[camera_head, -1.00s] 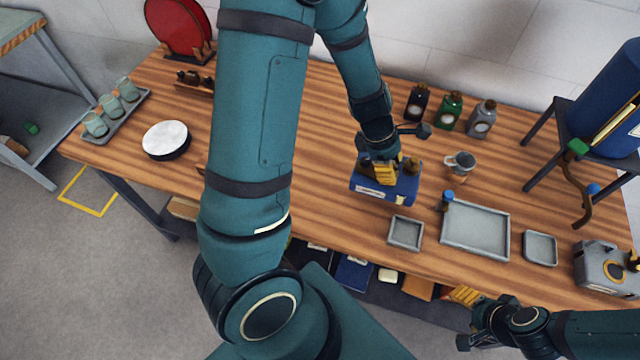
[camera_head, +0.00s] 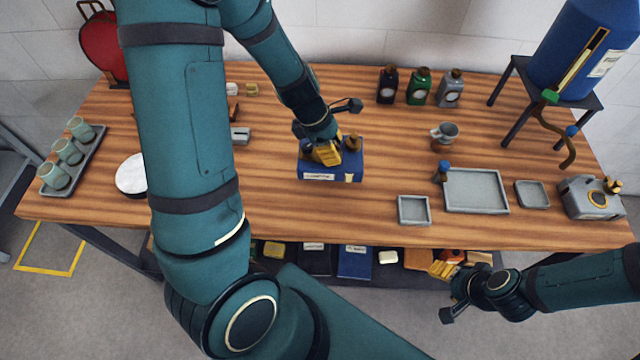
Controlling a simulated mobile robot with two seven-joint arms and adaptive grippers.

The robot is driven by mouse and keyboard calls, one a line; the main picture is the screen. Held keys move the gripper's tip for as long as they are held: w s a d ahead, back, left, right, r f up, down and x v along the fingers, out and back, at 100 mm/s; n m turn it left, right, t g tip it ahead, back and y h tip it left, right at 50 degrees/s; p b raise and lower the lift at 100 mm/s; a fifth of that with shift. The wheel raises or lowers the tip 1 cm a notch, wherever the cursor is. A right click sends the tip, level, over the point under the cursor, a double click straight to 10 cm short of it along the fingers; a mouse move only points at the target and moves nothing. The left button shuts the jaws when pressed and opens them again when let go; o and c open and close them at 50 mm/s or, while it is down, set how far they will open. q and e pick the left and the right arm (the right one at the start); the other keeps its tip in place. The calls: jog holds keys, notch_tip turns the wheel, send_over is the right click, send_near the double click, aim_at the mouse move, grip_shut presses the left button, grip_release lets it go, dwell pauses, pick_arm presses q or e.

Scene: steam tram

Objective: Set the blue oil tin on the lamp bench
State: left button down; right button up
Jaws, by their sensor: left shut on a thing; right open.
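The blue oil tin (camera_head: 347,168) is a blue box with a pale label on its front and a brown cap on top. It is at the middle of the wooden bench top (camera_head: 270,205). My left gripper (camera_head: 326,153) is shut on the top of the tin, and its yellow fingers hide part of it. I cannot tell whether the tin touches the wood or hangs just above it. My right gripper (camera_head: 447,288) is open and empty, low in front of the bench's front edge. No sign marks this bench as the lamp bench.
Three bottles (camera_head: 418,87) stand at the back, with a mug (camera_head: 444,134) nearer. Grey trays (camera_head: 477,191) and a grey box (camera_head: 588,198) lie to the right. A blue tank (camera_head: 580,50) stands on a stand. A jar tray (camera_head: 73,160) and white disc (camera_head: 131,175) are left.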

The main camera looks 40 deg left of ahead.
pick_arm(q)
jog(key=shift+s+a, duration=0.1)
jog(key=shift+a, duration=0.05)
jog(key=shift+f, duration=0.4)
notch_tip(320, 180, down, 5)
jog(key=b, duration=0.2)
jog(key=shift+f+b, duration=0.15)
jog(key=shift+b, duration=0.25)
jog(key=shift+f+b, duration=0.85)
jog(key=shift+f, duration=1.2)
jog(key=shift+r, duration=0.1)
jog(key=shift+f, duration=0.2)
jog(key=c, duration=0.6)
grip_release()
jog(key=shift+r, duration=0.1)
